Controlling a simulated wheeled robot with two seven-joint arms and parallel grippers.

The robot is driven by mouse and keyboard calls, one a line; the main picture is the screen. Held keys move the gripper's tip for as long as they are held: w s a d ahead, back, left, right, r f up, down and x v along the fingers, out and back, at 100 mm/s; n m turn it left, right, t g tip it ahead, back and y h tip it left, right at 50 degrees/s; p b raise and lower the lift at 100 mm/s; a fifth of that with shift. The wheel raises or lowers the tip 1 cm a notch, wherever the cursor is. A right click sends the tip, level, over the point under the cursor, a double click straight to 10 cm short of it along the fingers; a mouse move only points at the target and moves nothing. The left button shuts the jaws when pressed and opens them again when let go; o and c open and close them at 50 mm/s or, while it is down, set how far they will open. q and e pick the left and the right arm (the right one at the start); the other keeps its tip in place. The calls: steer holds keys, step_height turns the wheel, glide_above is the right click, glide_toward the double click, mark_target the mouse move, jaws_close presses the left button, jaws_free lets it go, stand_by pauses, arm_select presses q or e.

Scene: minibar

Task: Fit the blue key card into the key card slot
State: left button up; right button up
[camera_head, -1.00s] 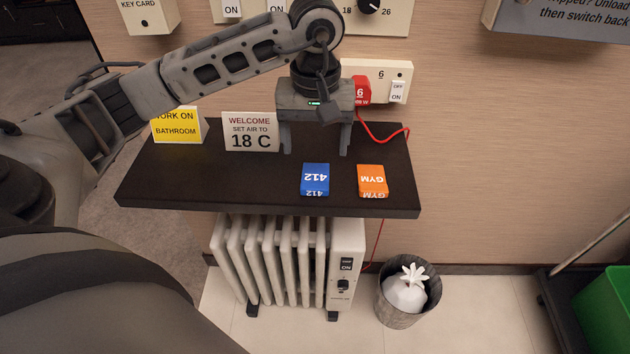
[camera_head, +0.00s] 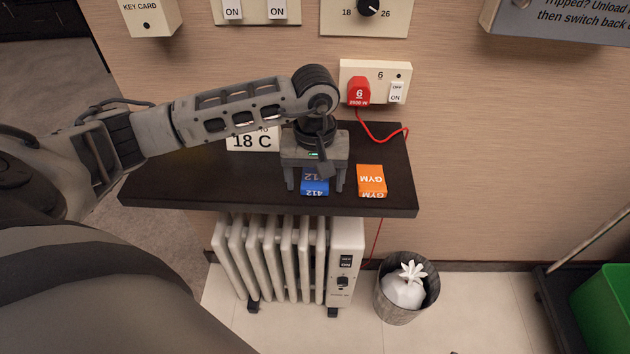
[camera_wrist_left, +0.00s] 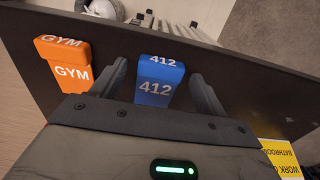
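The blue key card (camera_head: 314,187), marked 412, stands on the dark shelf near its front edge, partly hidden by my left gripper in the head view. My left gripper (camera_head: 315,186) is open above it, one finger on each side. In the left wrist view the blue card (camera_wrist_left: 158,82) shows between the two open fingers (camera_wrist_left: 160,85), with gaps on both sides. The box labelled KEY CARD (camera_head: 150,14) is on the wall at the upper left; its slot opening shows only as a small dark mark. My right gripper is in neither view.
An orange GYM card (camera_head: 371,180) stands just right of the blue one and also shows in the left wrist view (camera_wrist_left: 66,64). A red plug (camera_head: 359,92) with a red cord is behind. The 18 C sign (camera_head: 250,141) is partly covered by my arm. A heater (camera_head: 290,255) stands below the shelf (camera_head: 220,198).

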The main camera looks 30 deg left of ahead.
arm_select(q)
steer(key=c, duration=0.9)
steer(key=shift+r, duration=0.15)
